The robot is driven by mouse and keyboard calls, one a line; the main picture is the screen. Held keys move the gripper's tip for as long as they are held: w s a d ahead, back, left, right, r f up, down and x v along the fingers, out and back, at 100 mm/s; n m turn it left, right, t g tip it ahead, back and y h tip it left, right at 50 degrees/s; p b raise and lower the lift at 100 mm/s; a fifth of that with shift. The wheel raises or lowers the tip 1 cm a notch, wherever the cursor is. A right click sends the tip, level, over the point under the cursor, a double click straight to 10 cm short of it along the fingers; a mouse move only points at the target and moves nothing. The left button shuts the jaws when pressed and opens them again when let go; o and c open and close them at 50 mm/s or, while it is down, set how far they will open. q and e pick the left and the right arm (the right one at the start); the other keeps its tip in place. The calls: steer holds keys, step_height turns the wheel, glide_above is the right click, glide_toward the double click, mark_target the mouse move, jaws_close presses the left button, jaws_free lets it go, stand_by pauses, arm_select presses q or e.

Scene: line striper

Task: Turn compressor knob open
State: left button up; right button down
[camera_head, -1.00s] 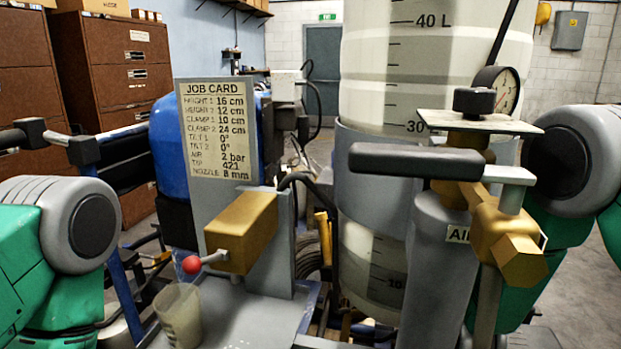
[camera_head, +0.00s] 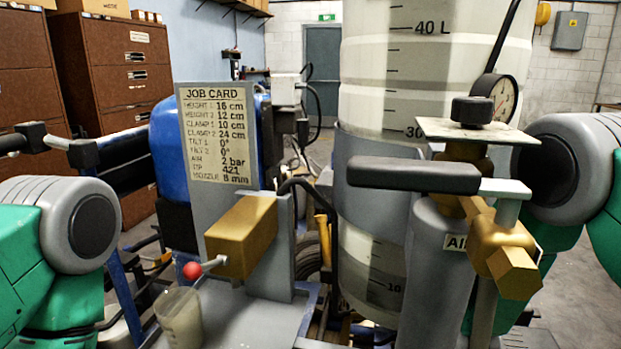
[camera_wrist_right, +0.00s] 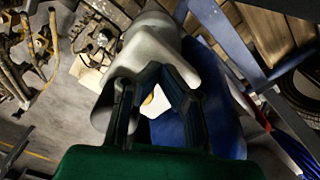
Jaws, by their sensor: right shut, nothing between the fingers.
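A black round knob (camera_head: 473,110) sits on a brass fitting above a grey cylinder labelled AIR (camera_head: 432,270), beside a pressure gauge (camera_head: 503,97), in the head view. A blue tank (camera_head: 170,150) stands behind the job card; I cannot tell which part is the compressor knob. My right gripper (camera_wrist_right: 157,72) is shut and empty in the right wrist view, its dark fingers in front of a pale grey body and a blue surface. A small white and yellow thing (camera_wrist_right: 155,102) shows through the gap behind the fingers. My left gripper is out of view.
A job card (camera_head: 216,130) stands above a brass box (camera_head: 240,237) with a red-ball lever (camera_head: 192,270). A clear cup (camera_head: 180,318) stands on the grey tray (camera_head: 235,320). A large graduated container (camera_head: 400,60) fills the centre.

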step_height(320, 180, up, 6)
steer(key=p, duration=0.5)
steer(key=shift+p, duration=0.3)
steer(key=shift+f, duration=0.1)
steer(key=shift+s+b, duration=0.1)
steer(key=shift+b, duration=0.25)
steer(key=s+b, duration=0.1)
steer(key=b, duration=0.1)
steer(key=s+d+b, duration=0.1)
steer(key=b, duration=0.2)
steer(key=shift+s+r, duration=0.15)
steer(key=shift+r, duration=0.2)
step_height(320, 180, down, 6)
steer(key=b, duration=0.5)
steer(key=shift+d, duration=0.1)
steer(key=shift+f+b, duration=0.3)
steer(key=shift+b, duration=0.1)
